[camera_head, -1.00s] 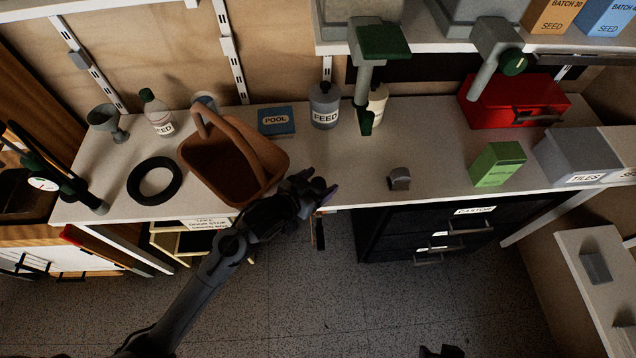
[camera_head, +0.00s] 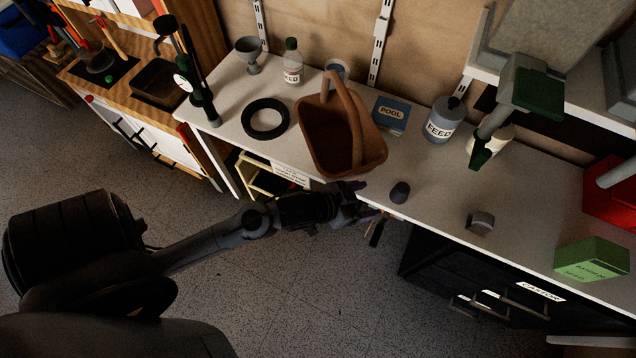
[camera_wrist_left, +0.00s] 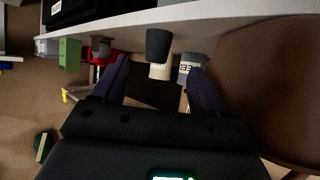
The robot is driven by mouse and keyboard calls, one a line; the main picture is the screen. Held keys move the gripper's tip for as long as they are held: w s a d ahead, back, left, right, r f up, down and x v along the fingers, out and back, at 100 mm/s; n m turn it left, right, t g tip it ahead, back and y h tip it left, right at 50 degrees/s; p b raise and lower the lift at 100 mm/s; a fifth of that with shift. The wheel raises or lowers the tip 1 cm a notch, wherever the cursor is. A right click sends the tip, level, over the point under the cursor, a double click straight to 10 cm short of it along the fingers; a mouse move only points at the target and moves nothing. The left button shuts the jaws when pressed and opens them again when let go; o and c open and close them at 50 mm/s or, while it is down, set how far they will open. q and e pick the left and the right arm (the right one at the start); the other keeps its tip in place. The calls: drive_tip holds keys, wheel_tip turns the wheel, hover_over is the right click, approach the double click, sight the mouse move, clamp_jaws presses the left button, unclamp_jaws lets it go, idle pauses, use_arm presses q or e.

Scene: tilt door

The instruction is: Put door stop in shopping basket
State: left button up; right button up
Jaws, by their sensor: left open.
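A small dark grey tapered cylinder (camera_head: 400,192), which looks like the door stop, stands on the workbench near its front edge. It shows in the left wrist view (camera_wrist_left: 158,45) ahead of and between my finger lines. My left gripper (camera_head: 364,200) is open and empty at the bench's front edge, its fingertips pointing at the cylinder and just short of it. In the wrist view its two fingers (camera_wrist_left: 158,76) are spread apart. The brown shopping basket (camera_head: 328,150) with an arched handle stands on the bench, just behind and left of the gripper. My right gripper is not in view.
A grey rounded block (camera_head: 480,222) and a green box (camera_head: 592,260) stand to the right. Behind are a blue POOL box (camera_head: 391,115) and a FEED bottle (camera_head: 444,120). A black ring (camera_head: 265,118) lies left of the basket. Dark drawers (camera_head: 450,275) are below the bench.

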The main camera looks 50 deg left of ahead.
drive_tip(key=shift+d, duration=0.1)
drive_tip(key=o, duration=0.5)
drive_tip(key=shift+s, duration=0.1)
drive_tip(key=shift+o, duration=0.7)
use_arm(q)
drive_tip(key=s+f+g+y, duration=0.1)
drive_tip(key=s+g, duration=0.1)
drive_tip(key=s, duration=0.3)
drive_tip(key=s+a+f+g+y, duration=0.1)
drive_tip(key=s+f+g, duration=0.1)
drive_tip(key=s, duration=0.3)
drive_tip(key=s+a+f+n+g+y, duration=0.1)
drive_tip(key=s+g, duration=0.3)
drive_tip(key=s, duration=0.2)
drive_tip(key=shift+a+f, duration=0.2)
drive_tip(key=shift+f, duration=0.1)
